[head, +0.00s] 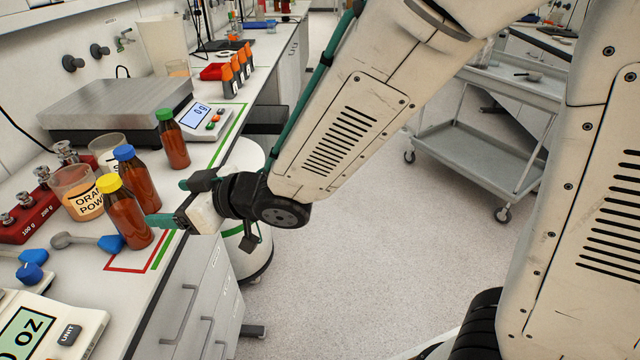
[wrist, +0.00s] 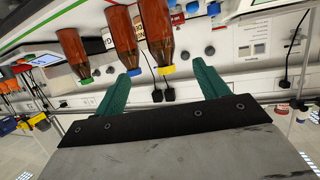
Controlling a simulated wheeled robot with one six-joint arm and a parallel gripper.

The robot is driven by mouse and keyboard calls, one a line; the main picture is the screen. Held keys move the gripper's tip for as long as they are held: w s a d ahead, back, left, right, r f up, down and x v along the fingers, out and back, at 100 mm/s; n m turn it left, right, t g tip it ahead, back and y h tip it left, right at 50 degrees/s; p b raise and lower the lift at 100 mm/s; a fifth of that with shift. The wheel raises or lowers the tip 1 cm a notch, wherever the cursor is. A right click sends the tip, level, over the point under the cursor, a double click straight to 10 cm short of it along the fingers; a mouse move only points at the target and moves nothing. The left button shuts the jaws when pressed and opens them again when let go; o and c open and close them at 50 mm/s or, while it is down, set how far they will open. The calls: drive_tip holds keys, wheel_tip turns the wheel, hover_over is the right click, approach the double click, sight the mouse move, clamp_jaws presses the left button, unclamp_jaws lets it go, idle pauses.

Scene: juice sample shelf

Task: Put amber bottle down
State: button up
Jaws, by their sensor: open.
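Three amber bottles with dark red-brown contents stand on the bench at left in the head view. The yellow-capped bottle (head: 127,218) is nearest, its base at the red outline (head: 133,269) on the bench. The blue-capped bottle (head: 138,181) is just behind it, and the green-capped bottle (head: 173,143) is farther back. My gripper (head: 158,220) is open and empty, its teal fingers close to the right side of the yellow-capped bottle. In the wrist view, which is upside down, the yellow-capped bottle (wrist: 156,28) lies ahead between the open fingers (wrist: 165,82). Contact cannot be told.
A beaker labelled "ORA… POW…" (head: 77,194), a blue-handled scoop (head: 88,241) and a red weight block (head: 32,222) crowd the left. A scale display (head: 208,118) and orange-capped containers (head: 237,74) stand farther back. The floor (head: 350,240) right of the bench is clear up to a grey cart (head: 480,150).

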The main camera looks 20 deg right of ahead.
drive_tip(key=w+d+r+m+h, duration=0.1)
drive_tip(key=d+r+m+h, duration=0.3)
drive_tip(key=d, duration=0.8)
drive_tip(key=d+f+m+h, duration=0.1)
drive_tip(key=d+m+h, duration=0.1)
drive_tip(key=d+h, duration=0.65)
drive_tip(key=s+d+r+m+g, duration=0.1)
drive_tip(key=s+d+m+g, duration=0.1)
drive_tip(key=s+d, duration=0.4)
drive_tip(key=s+d+r+m+g, duration=0.1)
drive_tip(key=s+d+m+g, duration=0.2)
drive_tip(key=s, duration=1.2)
drive_tip(key=d+g, duration=0.2)
drive_tip(key=d, duration=0.2)
drive_tip(key=shift+d+r, duration=0.2)
drive_tip(key=shift+r, duration=0.2)
